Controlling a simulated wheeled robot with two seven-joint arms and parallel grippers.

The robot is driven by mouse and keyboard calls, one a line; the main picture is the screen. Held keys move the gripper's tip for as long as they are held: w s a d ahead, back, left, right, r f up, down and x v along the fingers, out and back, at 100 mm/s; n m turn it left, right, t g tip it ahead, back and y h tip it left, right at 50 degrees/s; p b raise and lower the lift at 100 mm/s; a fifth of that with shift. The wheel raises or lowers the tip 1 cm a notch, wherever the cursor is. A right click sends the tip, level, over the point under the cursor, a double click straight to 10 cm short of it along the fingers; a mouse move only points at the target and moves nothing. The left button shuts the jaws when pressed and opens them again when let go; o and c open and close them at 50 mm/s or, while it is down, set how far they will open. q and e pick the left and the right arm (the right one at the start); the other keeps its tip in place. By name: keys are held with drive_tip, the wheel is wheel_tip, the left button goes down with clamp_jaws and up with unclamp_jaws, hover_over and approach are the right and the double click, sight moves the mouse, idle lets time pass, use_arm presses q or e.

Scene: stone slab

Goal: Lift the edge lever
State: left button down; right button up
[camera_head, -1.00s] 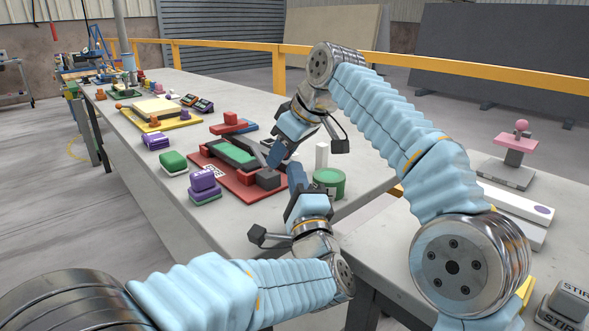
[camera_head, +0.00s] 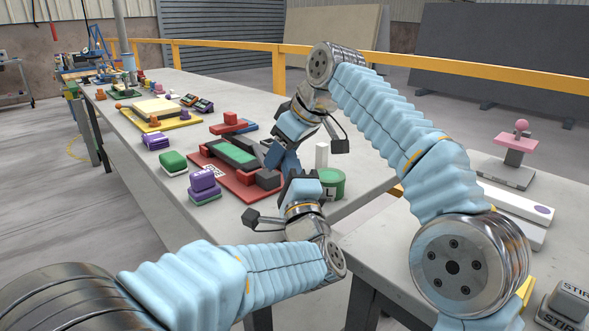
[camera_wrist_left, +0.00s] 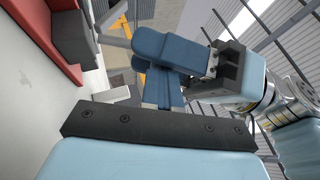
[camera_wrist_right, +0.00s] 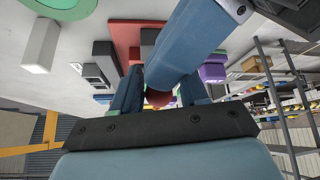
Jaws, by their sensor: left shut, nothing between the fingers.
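The red clamp fixture (camera_head: 220,170) holds a green slab on the near bench. A dark grey bar (camera_head: 250,151) runs along its right side toward my right gripper; I cannot tell for sure that it is the edge lever. My left gripper (camera_head: 296,177) is shut and empty, just right of the fixture's near end. My right gripper (camera_head: 272,160) is over the fixture's right side, its fingers apart in its wrist view (camera_wrist_right: 162,92). A red rounded part (camera_wrist_right: 158,98) shows between them, with no visible grip. The two grippers are very close and partly hide each other.
A green tub (camera_head: 330,186) and a white upright block (camera_head: 321,156) stand right of the grippers. Purple (camera_head: 203,181) and green (camera_head: 172,162) blocks lie left of the fixture. A yellow tray (camera_head: 160,118) lies farther back.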

use_arm(q)
drive_tip(key=shift+a+r, duration=0.1)
drive_tip(key=shift+a, duration=0.15)
use_arm(e)
drive_tip(key=shift+o, duration=1.2)
use_arm(q)
drive_tip(key=shift+d, duration=0.2)
use_arm(e)
drive_tip(key=shift+r, duration=0.1)
